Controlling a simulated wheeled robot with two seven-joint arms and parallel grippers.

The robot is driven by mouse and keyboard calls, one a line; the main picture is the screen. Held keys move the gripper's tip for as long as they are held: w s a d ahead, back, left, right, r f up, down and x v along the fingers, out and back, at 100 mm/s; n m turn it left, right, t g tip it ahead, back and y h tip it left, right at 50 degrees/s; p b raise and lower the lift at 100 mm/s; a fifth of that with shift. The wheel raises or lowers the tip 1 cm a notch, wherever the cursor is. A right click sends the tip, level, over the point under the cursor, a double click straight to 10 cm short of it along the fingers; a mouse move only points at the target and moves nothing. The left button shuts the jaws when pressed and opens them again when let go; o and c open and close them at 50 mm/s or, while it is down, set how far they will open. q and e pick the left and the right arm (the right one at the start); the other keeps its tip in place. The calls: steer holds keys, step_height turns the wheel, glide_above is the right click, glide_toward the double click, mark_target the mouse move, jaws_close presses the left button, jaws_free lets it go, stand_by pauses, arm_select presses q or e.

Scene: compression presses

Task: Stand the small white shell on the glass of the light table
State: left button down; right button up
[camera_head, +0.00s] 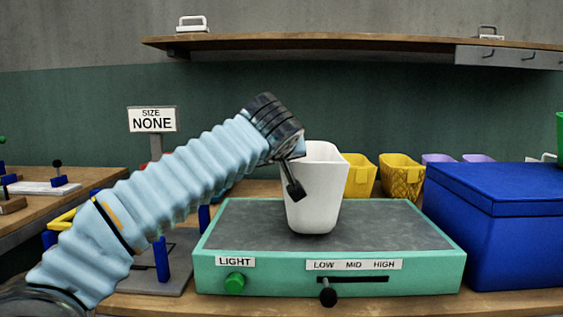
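The small white shell (322,197) is a tapered, open-topped cup over the dark glass of the light table (250,226). It looks about upright. Its base shows against the glass, and I cannot tell whether it touches. My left gripper (291,180) comes in from the left at the shell's left rim. One dark finger lies against the outside of the shell's wall; the other finger is hidden. It appears shut on that wall. The light table has a green body with a green LIGHT knob (234,283) and a slider (328,297). My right gripper is not in view.
A big blue box (510,240) stands right of the light table. Yellow baskets (401,178) and purple ones (438,158) stand behind. A SIZE NONE sign (152,119) is behind my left arm. A wooden shelf (320,41) runs along the wall above.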

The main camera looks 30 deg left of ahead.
arm_select(q)
steer(key=shift+f, duration=0.3)
steer(key=shift+f, duration=0.2)
steer(key=c, duration=1.2)
jaws_free()
steer(key=shift+c, duration=0.2)
steer(key=shift+r, duration=0.1)
steer(key=shift+r, duration=0.3)
steer(key=v, duration=1.2)
steer(key=shift+b, duration=0.45)
steer(key=shift+d+f, duration=0.1)
steer(key=shift+f, duration=0.05)
